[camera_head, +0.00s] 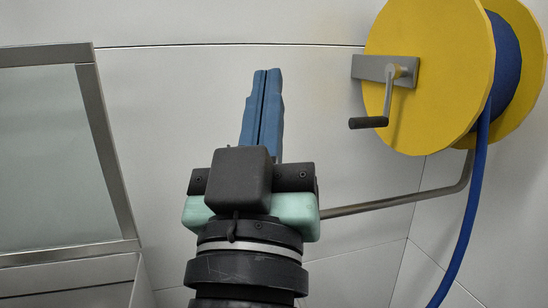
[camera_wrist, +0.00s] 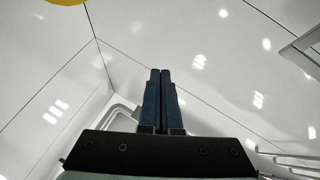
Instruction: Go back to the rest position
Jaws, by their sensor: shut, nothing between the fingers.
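My gripper (camera_head: 267,75) stands upright in the middle of the head view, its two blue fingers pressed together and pointing up. Nothing is held between them. In the wrist view my gripper (camera_wrist: 160,72) also shows its dark blue fingers side by side and touching. Bare white wall panels (camera_head: 180,100) lie behind the fingers, and the fingertips appear clear of other things.
A yellow hose reel (camera_head: 435,50) with a hand crank (camera_head: 387,95) hangs at the upper right. Its blue hose (camera_head: 470,215) runs down. A metal pipe (camera_head: 400,199) passes behind my gripper. A framed window (camera_head: 45,150) is at left. Free room lies above the fingers.

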